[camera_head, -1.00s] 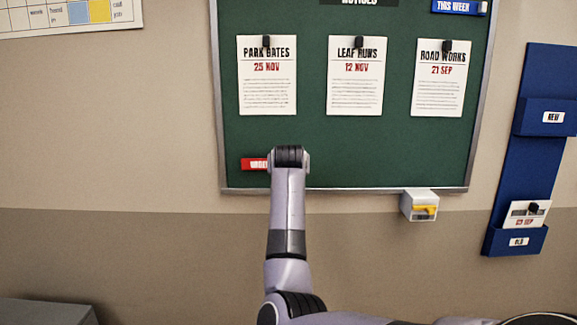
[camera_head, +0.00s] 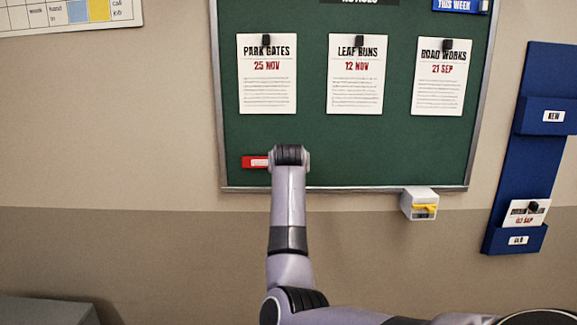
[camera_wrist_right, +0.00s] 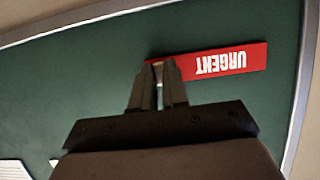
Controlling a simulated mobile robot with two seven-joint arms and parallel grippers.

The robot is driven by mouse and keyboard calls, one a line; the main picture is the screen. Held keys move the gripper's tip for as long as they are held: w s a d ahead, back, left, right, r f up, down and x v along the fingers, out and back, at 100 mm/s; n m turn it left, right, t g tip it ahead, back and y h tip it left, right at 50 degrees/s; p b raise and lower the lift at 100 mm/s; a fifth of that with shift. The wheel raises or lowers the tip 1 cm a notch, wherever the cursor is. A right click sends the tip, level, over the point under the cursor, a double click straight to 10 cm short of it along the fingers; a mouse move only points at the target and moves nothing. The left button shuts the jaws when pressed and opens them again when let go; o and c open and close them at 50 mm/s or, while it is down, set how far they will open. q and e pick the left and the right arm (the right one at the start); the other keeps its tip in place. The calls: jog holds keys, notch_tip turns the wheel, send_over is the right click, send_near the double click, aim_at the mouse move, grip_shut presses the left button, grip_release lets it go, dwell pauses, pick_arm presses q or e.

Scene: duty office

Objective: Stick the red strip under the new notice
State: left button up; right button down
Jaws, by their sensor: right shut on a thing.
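The red strip (camera_head: 255,162), lettered URGENT in the right wrist view (camera_wrist_right: 225,62), lies at the lower left of the green notice board (camera_head: 400,150). My right gripper (camera_wrist_right: 160,78) is shut on one end of the strip; in the head view my own wrist hides the fingers and that end. Whether the strip is pressed flat on the board cannot be told. Three notices hang above under dark clips: PARK GATES 25 NOV (camera_head: 267,90), LEAF RUNS 12 NOV (camera_head: 355,90) and ROAD WORKS 21 SEP (camera_head: 438,95). The strip is below PARK GATES. My left gripper is not in view.
A blue wall rack (camera_head: 545,85) at the right has a NEW pocket (camera_head: 545,117) and an OLD pocket (camera_head: 505,240) holding a clipped notice. A small white box (camera_head: 420,196) with something yellow sits at the board's lower edge. The board's lower middle is bare.

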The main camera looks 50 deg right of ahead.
jog(key=c, duration=1.1)
grip_release()
jog(key=shift+a, duration=0.15)
jog(key=shift+b+v, duration=0.35)
jog(key=shift+v, duration=3.15)
jog(key=shift+r, duration=0.1)
